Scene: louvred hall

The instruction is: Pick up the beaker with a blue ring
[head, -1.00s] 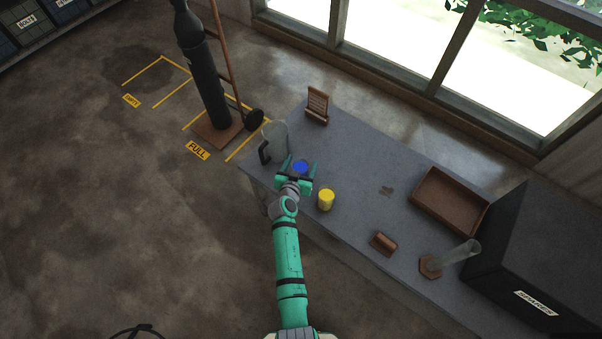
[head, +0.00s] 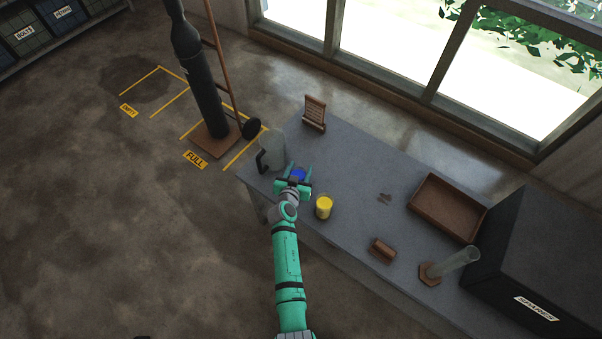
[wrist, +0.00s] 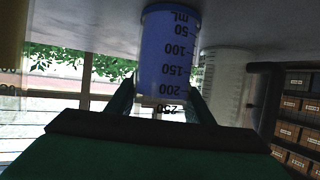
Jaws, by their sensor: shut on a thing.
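The blue beaker (head: 298,174) is at the left end of the grey table. A similar beaker with yellow (head: 324,207) stands to the right of my gripper.
A clear jug with a dark handle (head: 271,152) stands close behind and left of my gripper. A small wooden rack (head: 314,113), a wooden tray (head: 440,232), a wooden block (head: 383,249), a glass cylinder (head: 457,260) and a black case (head: 550,262) are farther off. Mid-table is mostly clear.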

